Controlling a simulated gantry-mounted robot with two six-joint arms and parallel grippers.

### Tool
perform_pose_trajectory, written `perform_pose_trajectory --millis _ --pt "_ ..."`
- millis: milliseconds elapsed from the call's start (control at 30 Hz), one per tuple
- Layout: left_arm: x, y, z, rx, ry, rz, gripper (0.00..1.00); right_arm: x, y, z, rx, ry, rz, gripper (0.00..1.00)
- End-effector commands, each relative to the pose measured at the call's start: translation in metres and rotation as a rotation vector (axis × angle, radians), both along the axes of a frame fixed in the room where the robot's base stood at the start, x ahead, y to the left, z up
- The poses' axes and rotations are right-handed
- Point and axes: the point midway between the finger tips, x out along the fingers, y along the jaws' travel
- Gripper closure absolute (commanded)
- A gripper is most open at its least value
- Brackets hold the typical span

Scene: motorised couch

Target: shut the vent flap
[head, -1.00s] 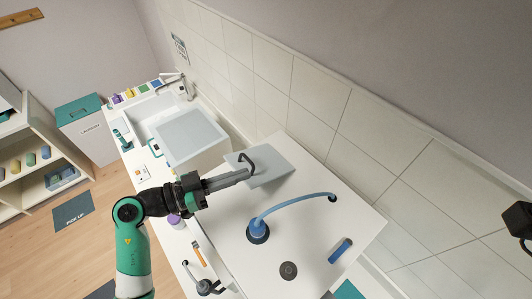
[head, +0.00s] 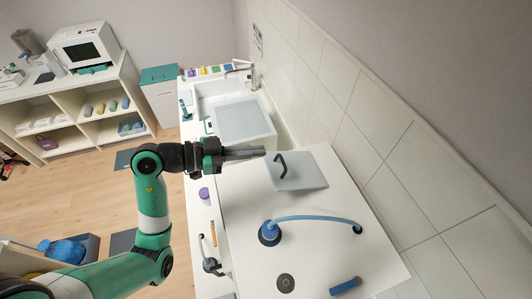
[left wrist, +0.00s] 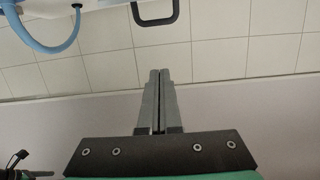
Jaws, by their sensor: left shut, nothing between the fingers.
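The vent flap (head: 305,172) is a flat grey panel with a black loop handle (head: 281,165). It sits at the back of the white top, near the tiled wall. I cannot tell whether it lies flush or is slightly raised. My left gripper (head: 264,152) is shut and empty. Its fingertips are just left of the handle in the head view and look apart from it. In the left wrist view the shut fingers (left wrist: 159,75) point toward the wall tiles, with the handle (left wrist: 155,10) at the top edge. My right gripper is not in view.
A blue curved hose (head: 315,219) on a round base stands in front of the flap. A blue cylinder (head: 346,286) and a dark round disc (head: 286,283) lie nearer. A sink (head: 220,92) with a grey board (head: 242,120) is beyond. The tiled wall bounds the right.

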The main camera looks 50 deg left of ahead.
Motion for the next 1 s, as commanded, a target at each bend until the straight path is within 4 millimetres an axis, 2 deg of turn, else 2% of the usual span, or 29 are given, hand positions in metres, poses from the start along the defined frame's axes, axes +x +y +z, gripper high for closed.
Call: perform_pose_trajectory --millis 433,500,700,1000 --pt "0.084 -0.032 -0.021 0.001 0.002 -0.006 1.0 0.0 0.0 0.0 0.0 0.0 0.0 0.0" --pt "0.074 -0.026 -0.035 -0.001 0.005 0.002 1.0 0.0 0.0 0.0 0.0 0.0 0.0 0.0" --pt "0.063 -0.022 -0.052 0.0 0.002 0.0 1.0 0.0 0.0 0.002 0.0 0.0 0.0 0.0" --pt "0.061 -0.021 -0.054 0.002 -0.001 0.0 1.0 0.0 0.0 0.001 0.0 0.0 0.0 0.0"
